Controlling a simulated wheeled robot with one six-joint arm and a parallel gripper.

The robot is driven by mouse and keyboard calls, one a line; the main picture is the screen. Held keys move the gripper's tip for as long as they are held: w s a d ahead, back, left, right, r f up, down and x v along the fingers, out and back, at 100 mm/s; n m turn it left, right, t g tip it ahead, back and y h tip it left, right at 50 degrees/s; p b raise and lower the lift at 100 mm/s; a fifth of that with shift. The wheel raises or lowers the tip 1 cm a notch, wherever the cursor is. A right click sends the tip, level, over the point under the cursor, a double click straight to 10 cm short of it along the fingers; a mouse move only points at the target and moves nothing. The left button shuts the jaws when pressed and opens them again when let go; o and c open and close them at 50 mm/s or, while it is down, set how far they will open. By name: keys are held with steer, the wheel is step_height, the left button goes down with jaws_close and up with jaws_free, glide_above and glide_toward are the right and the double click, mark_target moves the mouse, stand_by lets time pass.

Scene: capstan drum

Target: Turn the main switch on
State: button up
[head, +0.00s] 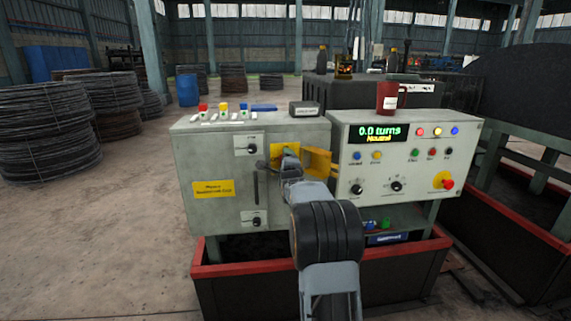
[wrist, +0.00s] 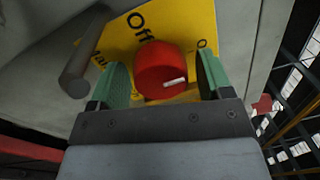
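The main switch is a red round knob (wrist: 161,68) with a white pointer mark, on a yellow plate (wrist: 200,22) lettered "Off". In the wrist view the mark points right and slightly up. My gripper (wrist: 164,74) has its two green fingers on either side of the knob, with a small gap showing on each side. It looks open around the knob, not closed on it. In the head view my gripper (head: 290,152) is in front of the yellow plate (head: 317,160) on the grey cabinet (head: 215,160), and the knob is hidden there.
A grey rod-like handle (wrist: 84,52) stands out left of the plate in the wrist view. The control panel (head: 410,165) to the right has a lit "0.0 turns" display (head: 380,133), lamps and knobs. A red mug (head: 387,98) and a small dark box (head: 305,108) stand on top.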

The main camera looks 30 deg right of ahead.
steer(key=shift+o, duration=0.6)
steer(key=shift+s, duration=0.1)
steer(key=v, duration=1.3)
steer(key=shift+s+a, duration=0.15)
steer(key=shift+s, duration=0.15)
steer(key=shift+f, duration=0.1)
